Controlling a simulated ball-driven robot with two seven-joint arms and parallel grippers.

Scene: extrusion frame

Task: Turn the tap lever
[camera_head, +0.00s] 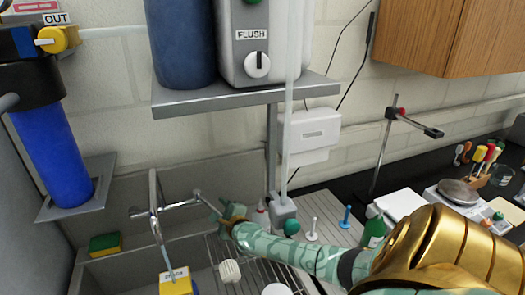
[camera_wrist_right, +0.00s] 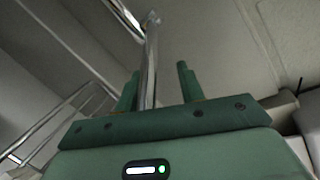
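The chrome tap (camera_head: 153,190) stands over the sink at the lower left of the head view. A thin metal lever (camera_head: 206,203) reaches right from it to my right gripper (camera_head: 219,210). In the right wrist view, the two green fingers of the gripper (camera_wrist_right: 158,80) are apart. The metal bar of the lever (camera_wrist_right: 149,65) runs down between them, close to the left finger and away from the right one. Whether it touches the left finger I cannot tell. My left gripper is not in view.
The sink (camera_head: 130,270) has a wire rack (camera_head: 222,250), a yellow-green sponge (camera_head: 104,244) and a yellow box (camera_head: 176,284). A grey shelf (camera_head: 240,92) hangs above. A blue filter cylinder (camera_head: 52,155) is at left. Bottles and a scale (camera_head: 455,195) stand at right.

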